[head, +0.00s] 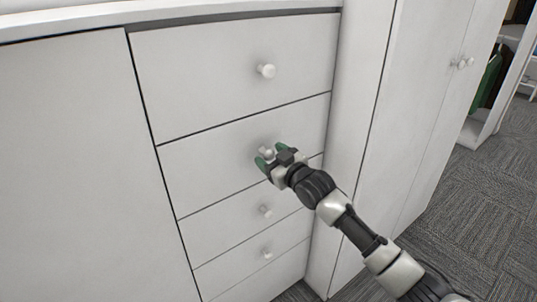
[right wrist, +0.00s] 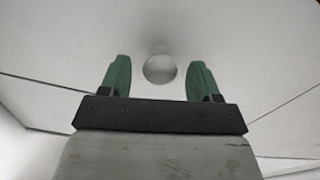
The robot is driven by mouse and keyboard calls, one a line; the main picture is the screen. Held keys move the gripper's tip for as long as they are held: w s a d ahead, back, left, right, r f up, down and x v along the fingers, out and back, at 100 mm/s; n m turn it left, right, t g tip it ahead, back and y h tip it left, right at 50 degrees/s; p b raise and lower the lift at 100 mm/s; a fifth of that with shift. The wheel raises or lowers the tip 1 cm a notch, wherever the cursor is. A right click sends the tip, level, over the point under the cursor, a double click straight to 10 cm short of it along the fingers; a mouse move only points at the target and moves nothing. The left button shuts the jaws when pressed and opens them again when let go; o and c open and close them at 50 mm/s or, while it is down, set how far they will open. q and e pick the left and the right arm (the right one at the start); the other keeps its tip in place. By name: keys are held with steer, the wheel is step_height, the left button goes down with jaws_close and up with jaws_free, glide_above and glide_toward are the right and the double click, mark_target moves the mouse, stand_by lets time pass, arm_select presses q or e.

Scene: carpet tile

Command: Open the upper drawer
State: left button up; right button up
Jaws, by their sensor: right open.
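The upper drawer (head: 215,75) is the top white front in a column of several drawers, and it looks flush with the cabinet. Its round white knob (head: 267,71) is clear of any gripper. My right gripper (head: 266,157) is at the second drawer (head: 215,160), below the upper one. Its green fingers are open on either side of that drawer's knob (head: 268,152). In the right wrist view the knob (right wrist: 160,68) sits between the two spread fingers, with gaps on both sides. My left gripper is not in view.
Lower drawers with knobs (head: 265,210) are below my right gripper. A plain white panel (head: 70,170) is on the left. A tall white cabinet with door knobs (head: 462,63) stands on the right. Grey carpet (head: 480,220) is free at the lower right.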

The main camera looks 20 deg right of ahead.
steer(key=shift+w+a, duration=0.25)
steer(key=shift+w, duration=0.4)
steer(key=shift+c, duration=0.4)
jaws_close()
